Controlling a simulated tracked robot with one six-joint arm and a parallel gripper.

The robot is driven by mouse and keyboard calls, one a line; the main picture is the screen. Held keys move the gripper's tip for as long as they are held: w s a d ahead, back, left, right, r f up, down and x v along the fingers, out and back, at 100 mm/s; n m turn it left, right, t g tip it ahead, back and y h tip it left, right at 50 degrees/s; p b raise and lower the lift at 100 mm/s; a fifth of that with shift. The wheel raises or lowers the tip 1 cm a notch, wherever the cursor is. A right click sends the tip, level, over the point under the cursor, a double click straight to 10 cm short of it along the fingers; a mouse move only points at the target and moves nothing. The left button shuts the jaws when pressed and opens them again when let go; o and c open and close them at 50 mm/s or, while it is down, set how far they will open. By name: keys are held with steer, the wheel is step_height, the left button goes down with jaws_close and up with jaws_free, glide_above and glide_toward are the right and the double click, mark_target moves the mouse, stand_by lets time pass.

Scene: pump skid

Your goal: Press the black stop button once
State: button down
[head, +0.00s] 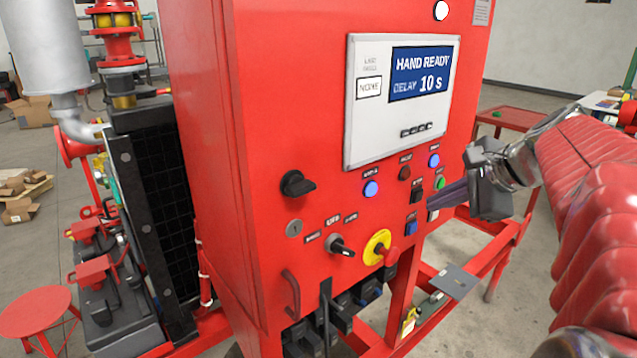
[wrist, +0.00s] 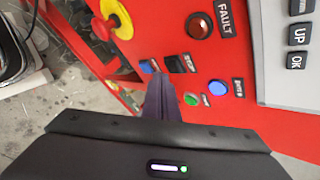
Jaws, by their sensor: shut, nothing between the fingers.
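The red control cabinet (head: 270,130) carries the black stop button (head: 416,196) low on the right of its front, below a dark red fault lamp (head: 405,172). The black button also shows in the wrist view (wrist: 177,64), just beyond my fingertips. My gripper (head: 428,205) is shut and empty, its fingers pointing at the panel from the right.
A red emergency knob on a yellow disc (head: 378,247) is lower left. The display (head: 405,100) reads HAND READY, DELAY 10 s.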

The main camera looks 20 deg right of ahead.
steer(key=s, duration=0.1)
steer(key=s+d, duration=0.1)
steer(key=s, duration=0.2)
steer(key=shift+s+d, duration=0.35)
stand_by(0.3)
stand_by(0.5)
